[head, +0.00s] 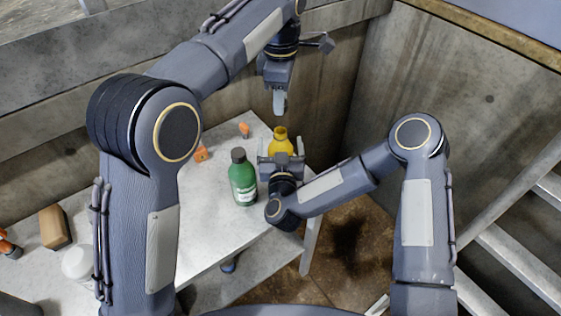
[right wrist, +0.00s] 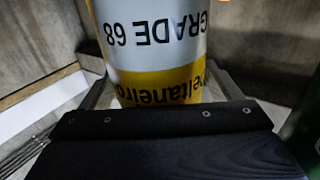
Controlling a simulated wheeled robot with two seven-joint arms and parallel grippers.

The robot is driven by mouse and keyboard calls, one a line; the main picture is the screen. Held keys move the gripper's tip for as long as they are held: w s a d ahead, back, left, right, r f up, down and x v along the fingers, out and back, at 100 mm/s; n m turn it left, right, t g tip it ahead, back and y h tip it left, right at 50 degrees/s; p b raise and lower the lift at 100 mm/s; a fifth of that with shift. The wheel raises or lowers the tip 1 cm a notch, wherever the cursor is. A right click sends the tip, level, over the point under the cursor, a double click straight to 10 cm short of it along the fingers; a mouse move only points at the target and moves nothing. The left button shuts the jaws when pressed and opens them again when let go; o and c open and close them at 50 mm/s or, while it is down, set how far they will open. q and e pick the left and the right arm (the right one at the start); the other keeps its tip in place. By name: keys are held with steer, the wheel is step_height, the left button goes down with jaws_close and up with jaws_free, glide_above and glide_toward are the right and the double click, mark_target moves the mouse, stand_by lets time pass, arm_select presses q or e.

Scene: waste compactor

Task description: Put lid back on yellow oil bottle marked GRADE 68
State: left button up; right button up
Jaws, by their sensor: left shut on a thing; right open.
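The yellow oil bottle (head: 280,141) stands upright near the right end of the table, with no lid seen on its neck. Its white label (right wrist: 150,35) reads GRADE 68, upside down in the right wrist view. My left gripper (head: 280,103) points down above the bottle, apart from it. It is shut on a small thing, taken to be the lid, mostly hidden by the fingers. My right gripper (head: 281,160) is open at the bottle's near side, with the bottle between or just ahead of its fingers; contact cannot be told.
A green bottle (head: 242,180) with a dark cap stands left of the right gripper. Small orange things (head: 244,129) lie farther back on the pale table (head: 205,225). Concrete walls (head: 350,60) rise behind. A wooden block (head: 54,228) is at far left.

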steer(key=c, duration=1.4)
arm_select(q)
steer(key=shift+f, duration=2.5)
steer(key=shift+f, duration=0.1)
steer(key=shift+f, duration=0.8)
steer(key=shift+f, duration=0.55)
